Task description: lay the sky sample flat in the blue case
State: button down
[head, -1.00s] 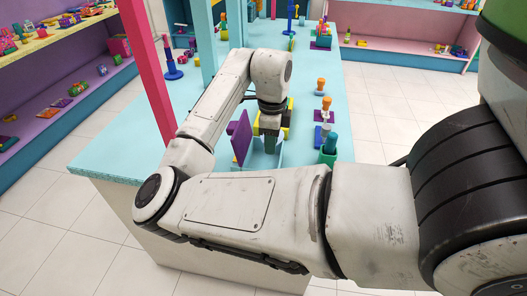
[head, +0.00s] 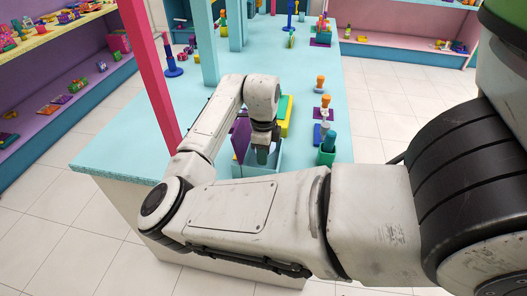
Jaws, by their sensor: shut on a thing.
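A pale blue open case (head: 279,163) stands on the table just behind my forearm, and my arm hides its near side. A purple panel (head: 241,137) stands upright at its left side. My gripper (head: 263,148) points down over the case, its fingers close together on a small grey-green piece (head: 262,156), which looks to be the sky sample. The piece hangs upright between the case walls, its lower end at or inside the opening. I cannot tell whether it touches the bottom.
A yellow tray with a green top (head: 285,112) lies just behind the case. A green cup with a teal piece (head: 327,152) and orange-topped tools (head: 321,84) stand to the right. A pink post (head: 150,75) and a teal post (head: 206,42) rise at the left.

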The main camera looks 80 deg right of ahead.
jog(key=shift+f, duration=0.45)
jog(key=c, duration=0.8)
grip_release()
jog(key=shift+r, duration=0.1)
jog(key=shift+r, duration=0.35)
notch_tip(320, 180, up, 12)
jog(key=b, duration=0.1)
jog(key=shift+r+b, duration=0.2)
jog(key=shift+b, duration=0.2)
jog(key=shift+a+f, duration=0.1)
